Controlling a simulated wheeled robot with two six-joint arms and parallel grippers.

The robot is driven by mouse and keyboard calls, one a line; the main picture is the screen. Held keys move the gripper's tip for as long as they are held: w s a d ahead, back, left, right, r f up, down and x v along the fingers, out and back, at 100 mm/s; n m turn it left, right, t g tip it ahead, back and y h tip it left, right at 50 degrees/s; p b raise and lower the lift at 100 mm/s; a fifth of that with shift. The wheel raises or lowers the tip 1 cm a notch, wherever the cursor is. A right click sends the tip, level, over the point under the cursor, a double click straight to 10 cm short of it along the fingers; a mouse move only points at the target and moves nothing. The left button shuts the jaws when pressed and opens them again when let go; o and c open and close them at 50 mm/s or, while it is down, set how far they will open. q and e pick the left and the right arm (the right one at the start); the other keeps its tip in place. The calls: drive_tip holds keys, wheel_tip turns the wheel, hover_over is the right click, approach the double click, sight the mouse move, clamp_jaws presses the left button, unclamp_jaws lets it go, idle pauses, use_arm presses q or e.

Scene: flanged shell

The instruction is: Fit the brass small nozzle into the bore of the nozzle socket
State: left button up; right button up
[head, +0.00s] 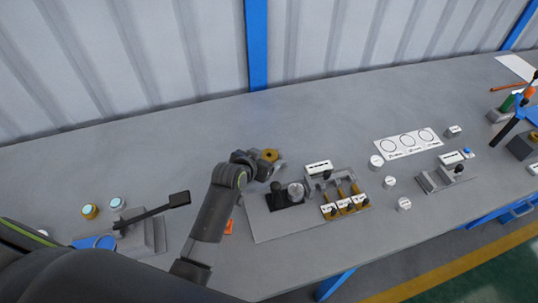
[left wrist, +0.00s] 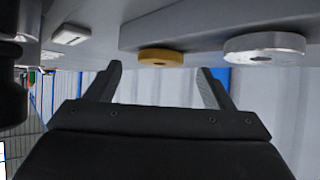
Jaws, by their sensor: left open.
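The brass small nozzle (head: 269,154) is a short round brass piece beside my left gripper in the head view. In the left wrist view, which looks upside down, a brass disc with a small hole (left wrist: 160,57) shows beyond and between my fingertips, apart from them. My left gripper (left wrist: 160,80) is open and empty; in the head view the gripper (head: 251,158) partly hides what is around the nozzle. A silver disc with a hole (left wrist: 264,48) sits beside the brass one. I cannot tell for sure which part is the nozzle socket; a round grey part (head: 296,191) stands on the grey plate.
The grey plate (head: 265,222) holds a black fixture (head: 285,195). Several brass-coloured slots with black knobs (head: 345,203) stand right of it. White-topped cylinders (head: 376,161) and a white card with circles (head: 407,143) lie farther right. The back of the table is clear.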

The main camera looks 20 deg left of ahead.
sight(269, 159)
use_arm(q)
drive_tip(key=shift+x, duration=1.15)
